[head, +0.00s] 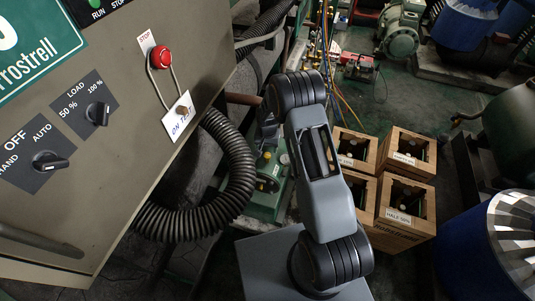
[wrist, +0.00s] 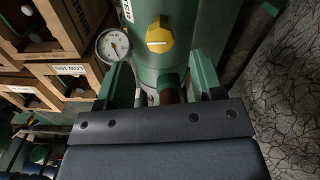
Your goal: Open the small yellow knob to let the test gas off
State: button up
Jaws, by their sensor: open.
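A yellow faceted knob (wrist: 159,36) with a pale horizontal mark sits on the front of a green upright cylinder (wrist: 150,12) in the wrist view. A round white dial gauge (wrist: 113,45) is just left of it. My gripper (wrist: 161,62) is open, its two fingers spread apart below the knob and to either side of it in the picture. Nothing shows held between them. A reddish-brown pipe end (wrist: 168,96) shows between the fingers. I cannot tell how far the knob is from the fingertips.
Wooden crates (head: 407,155) stand right of my arm; they also show at the wrist view's left (wrist: 70,72). A grey control cabinet (head: 110,150) with a red stop button (head: 161,57) fills the left. A black corrugated hose (head: 190,222) curves beside it. A blue drum (head: 500,245) stands lower right.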

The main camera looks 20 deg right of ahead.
aim_at(267, 155)
jog(key=shift+f, duration=2.65)
jog(key=shift+c, duration=0.2)
jog(key=c, duration=0.9)
